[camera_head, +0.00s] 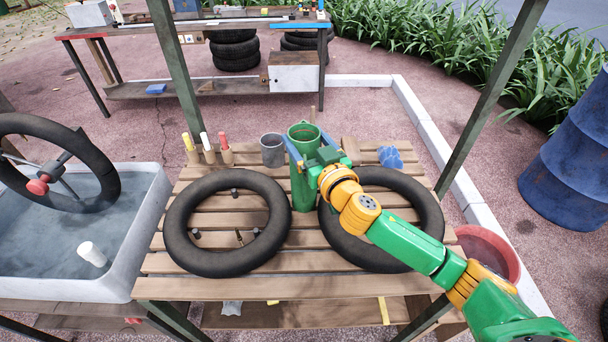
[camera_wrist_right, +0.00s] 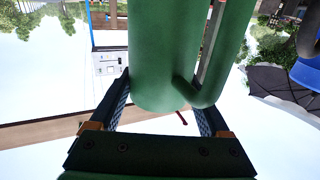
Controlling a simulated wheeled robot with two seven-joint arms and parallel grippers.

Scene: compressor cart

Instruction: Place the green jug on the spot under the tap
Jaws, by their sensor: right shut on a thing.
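The green jug (camera_head: 303,187) is tall and stands upright between two black inner tubes over the slatted wooden table. My right gripper (camera_head: 308,153) reaches it from the right and is shut on its upper part. In the right wrist view the jug (camera_wrist_right: 165,50) fills the space between the two fingers (camera_wrist_right: 163,105), with its handle towards the right. I cannot tell whether its base touches the slats. I cannot make out a tap or a marked spot under one. My left gripper is not in view.
The left tube (camera_head: 185,245) and right tube (camera_head: 425,205) lie on the table. A grey cup (camera_head: 272,150) stands close left of the jug, beside several capped holders (camera_head: 208,148). A blue object (camera_head: 390,157) lies at right. A water tub (camera_head: 150,225) adjoins the table's left.

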